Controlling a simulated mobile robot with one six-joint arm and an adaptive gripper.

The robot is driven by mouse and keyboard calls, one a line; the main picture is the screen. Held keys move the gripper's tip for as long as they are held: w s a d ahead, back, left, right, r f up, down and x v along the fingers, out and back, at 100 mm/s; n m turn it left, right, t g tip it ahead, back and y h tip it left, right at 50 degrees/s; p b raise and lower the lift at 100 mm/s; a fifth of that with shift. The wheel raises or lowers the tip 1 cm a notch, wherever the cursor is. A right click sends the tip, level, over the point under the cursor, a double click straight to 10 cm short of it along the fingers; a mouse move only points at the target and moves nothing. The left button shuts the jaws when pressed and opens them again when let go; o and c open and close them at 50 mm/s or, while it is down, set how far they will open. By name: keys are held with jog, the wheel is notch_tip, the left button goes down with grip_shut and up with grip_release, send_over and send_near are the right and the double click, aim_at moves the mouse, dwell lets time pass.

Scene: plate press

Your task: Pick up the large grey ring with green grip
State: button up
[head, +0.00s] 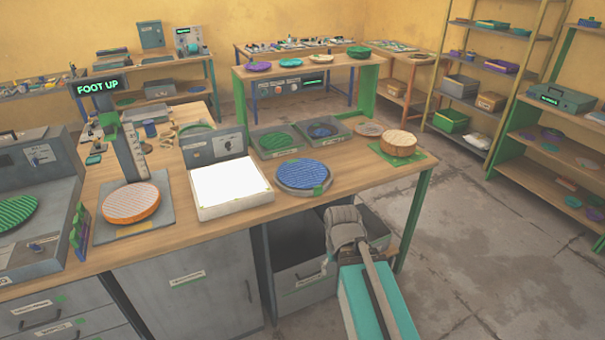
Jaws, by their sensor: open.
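The large grey ring (285,186) lies on the wooden workbench, right of a bright white lit panel. It surrounds a blue ridged disc (303,172), and its rim shows around the disc. Its green grip (318,190) is a small tab at the front right, near the bench's front edge. Part of my arm shows below the bench edge, in front of the ring and to its right. I cannot make out any gripper fingers in this view. Nothing of my arm touches the ring.
The lit panel (260,203) stands left of the ring. Two grey trays with a green disc (273,140) and a dark blue disc (322,131) sit behind it. A round wooden-topped piece (398,143) stands on a green mat at the right. Bare bench lies between it and the ring.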

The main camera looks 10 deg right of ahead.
dwell(0.4)
jog(key=shift+c, duration=1.3)
